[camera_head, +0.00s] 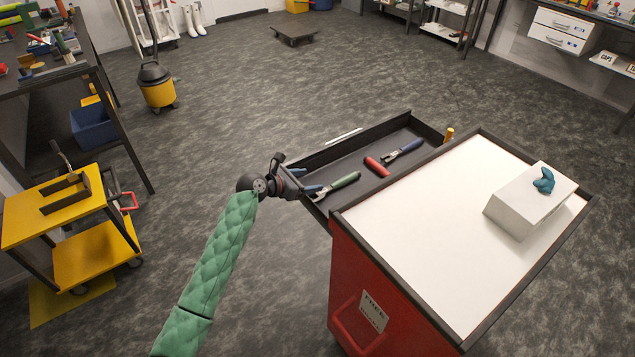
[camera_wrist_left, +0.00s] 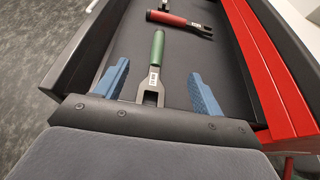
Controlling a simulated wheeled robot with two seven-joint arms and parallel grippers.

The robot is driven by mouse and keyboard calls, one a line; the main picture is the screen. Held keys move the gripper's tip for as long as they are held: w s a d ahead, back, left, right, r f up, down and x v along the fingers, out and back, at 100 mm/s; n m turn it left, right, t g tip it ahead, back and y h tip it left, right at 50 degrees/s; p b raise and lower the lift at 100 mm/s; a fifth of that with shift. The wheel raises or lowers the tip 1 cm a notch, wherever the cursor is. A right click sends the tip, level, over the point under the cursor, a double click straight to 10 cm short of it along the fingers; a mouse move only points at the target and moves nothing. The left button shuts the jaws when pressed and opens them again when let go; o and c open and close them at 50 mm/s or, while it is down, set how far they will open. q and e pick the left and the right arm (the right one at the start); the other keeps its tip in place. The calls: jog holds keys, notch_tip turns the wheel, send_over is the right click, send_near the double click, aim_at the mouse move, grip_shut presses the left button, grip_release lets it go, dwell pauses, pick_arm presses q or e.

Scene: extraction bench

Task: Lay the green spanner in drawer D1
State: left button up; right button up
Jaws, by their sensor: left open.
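The green spanner (camera_head: 346,180) lies on the dark floor of an open drawer (camera_head: 318,160) of the red trolley; no D1 label is readable on it. In the left wrist view the spanner (camera_wrist_left: 157,50) has its green handle pointing away and its metal forked head near the gripper's base. My left gripper (camera_head: 311,188) is at the drawer's near left end. In the wrist view its two blue fingers (camera_wrist_left: 160,69) are open, one on each side of the spanner, with a gap on both sides. My right gripper is in neither view.
A red-handled tool (camera_head: 376,166) and a blue-handled tool (camera_head: 405,150) lie further along the same drawer. The white trolley top (camera_head: 440,230) bears a white box (camera_head: 515,212) with a teal object (camera_head: 544,181). A yellow cart (camera_head: 85,255) stands at left; the floor between is clear.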

pick_arm(q)
jog(key=b+v, duration=0.1)
jog(key=v, duration=0.5)
jog(key=s+a+f+m+g+y, duration=0.15)
jog(key=s+f+m, duration=0.35)
jog(key=f, duration=0.6)
jog(key=s+a+f+m+y, duration=0.25)
jog(key=s+f, duration=0.45)
jog(key=f, duration=0.5)
jog(key=s+a+f+m+g+y, duration=0.1)
jog(key=s+f+m+y, duration=0.1)
jog(key=s+f+m, duration=0.65)
jog(key=s+a+f+m+g+y, duration=0.2)
jog(key=s+f+m, duration=0.3)
jog(key=s+f, duration=0.6)
jog(key=s+a+f+m+g+y, duration=0.2)
jog(key=s+f+m, duration=0.4)
jog(key=s+f, duration=0.5)
jog(key=s+a, duration=0.1)
jog(key=s, duration=0.6)
jog(key=shift+f, duration=0.3)
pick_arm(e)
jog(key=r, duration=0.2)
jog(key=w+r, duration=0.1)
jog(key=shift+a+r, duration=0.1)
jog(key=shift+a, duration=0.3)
